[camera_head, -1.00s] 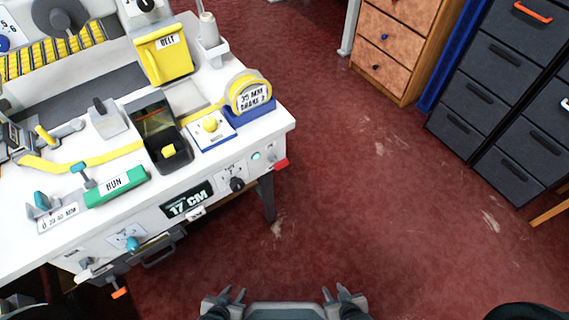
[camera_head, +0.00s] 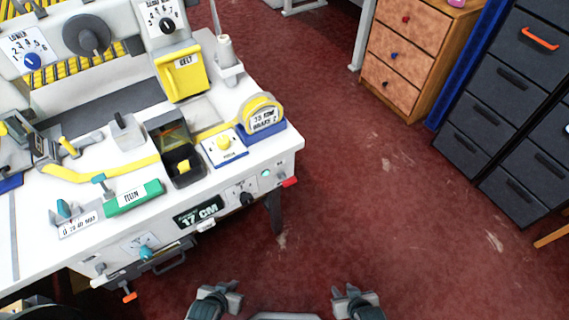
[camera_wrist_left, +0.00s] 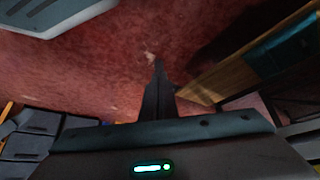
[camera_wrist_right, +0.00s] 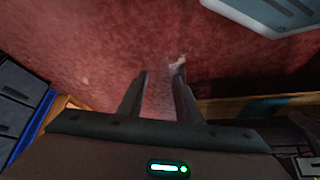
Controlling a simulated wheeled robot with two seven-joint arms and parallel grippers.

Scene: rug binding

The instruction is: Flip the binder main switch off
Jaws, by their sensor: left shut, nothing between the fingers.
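The binder is a white machine table (camera_head: 130,212) on the left of the head view. Its front panel carries a black knob (camera_head: 246,198) on a marked plate, a small green-lit round part (camera_head: 266,173) and a red part (camera_head: 290,182) at the corner. I cannot read which one is the main switch. My left gripper (camera_head: 229,287) is shut and empty at the bottom of the head view, below and apart from the panel. Its closed fingers (camera_wrist_left: 158,72) show in the left wrist view. My right gripper (camera_head: 344,290) is open and empty, further right over the floor.
The table top holds a green RUN block (camera_head: 134,197), a yellow tape roll (camera_head: 262,112) and a yellow BELT box (camera_head: 181,72). A teal knob (camera_head: 145,253) sits lower on the front. Wooden drawers (camera_head: 410,45) and dark drawers (camera_head: 500,110) stand right. Red floor (camera_head: 350,200) between is clear.

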